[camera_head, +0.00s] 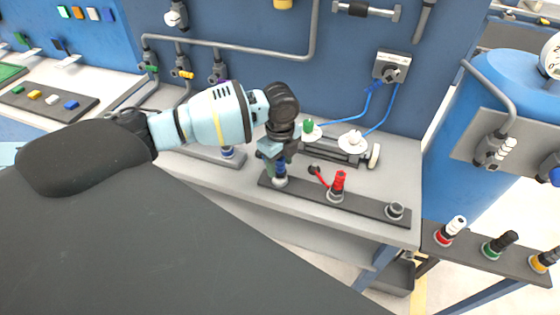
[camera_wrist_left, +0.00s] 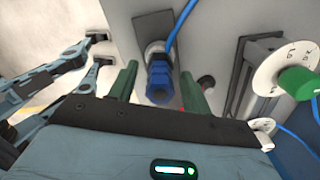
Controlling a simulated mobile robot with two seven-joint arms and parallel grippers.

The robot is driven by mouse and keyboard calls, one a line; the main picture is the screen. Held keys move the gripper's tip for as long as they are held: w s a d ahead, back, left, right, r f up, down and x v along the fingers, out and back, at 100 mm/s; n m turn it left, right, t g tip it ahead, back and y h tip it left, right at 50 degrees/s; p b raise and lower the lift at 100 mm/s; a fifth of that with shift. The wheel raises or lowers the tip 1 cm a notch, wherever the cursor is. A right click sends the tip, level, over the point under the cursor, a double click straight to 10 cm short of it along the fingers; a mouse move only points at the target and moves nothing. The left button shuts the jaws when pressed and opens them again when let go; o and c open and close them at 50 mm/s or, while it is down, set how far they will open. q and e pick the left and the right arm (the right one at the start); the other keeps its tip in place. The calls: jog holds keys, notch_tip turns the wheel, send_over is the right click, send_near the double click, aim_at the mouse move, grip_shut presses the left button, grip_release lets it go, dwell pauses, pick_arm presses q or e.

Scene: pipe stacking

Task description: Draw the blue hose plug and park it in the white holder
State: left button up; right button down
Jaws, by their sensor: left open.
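The blue hose plug (camera_head: 281,168) stands upright in a socket near the left end of the dark bench rail (camera_head: 366,206). In the wrist view the blue plug (camera_wrist_left: 160,84), with its blue hose, sits between the two green fingers of my left gripper (camera_wrist_left: 160,92). My left gripper (camera_head: 279,164) is open around it, and I cannot tell whether either finger touches it. A pale-ringed empty holder (camera_head: 396,211) is at the rail's right end; I cannot tell if this is the white holder. My right gripper (camera_wrist_left: 101,51) shows at the wrist view's left, fingertips apart and empty.
A red plug (camera_head: 337,184) stands on the same rail. Behind are a green-knobbed dial (camera_head: 309,129) and a white dial (camera_head: 353,142) with blue hoses. Another rack (camera_head: 484,252) at right holds several capped plugs beside the blue tank (camera_head: 485,125).

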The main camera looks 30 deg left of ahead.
pick_arm(q)
notch_tip(320, 180, up, 8)
jog(key=shift+f, duration=0.1)
dwell(0.4)
jog(key=s+d+f+n+t+h, duration=0.1)
jog(key=s+d+f+n+h, duration=0.35)
jog(key=s+d+f, duration=1.15)
jog(key=s+a+n+y, duration=0.2)
jog(key=s+a+n, duration=0.4)
jog(key=s, duration=0.4)
jog(key=s+a+n+y, duration=0.2)
jog(key=s+a+n, duration=0.2)
jog(key=s+n, duration=0.45)
jog(key=w+d+f+m+t+h, duration=0.1)
jog(key=w+d+f+t, duration=0.2)
jog(key=w+f+t, duration=0.2)
jog(key=shift+w+d+f+t, duration=0.2)
jog(key=shift+f+t, duration=1.3)
jog(key=shift+f, duration=1)
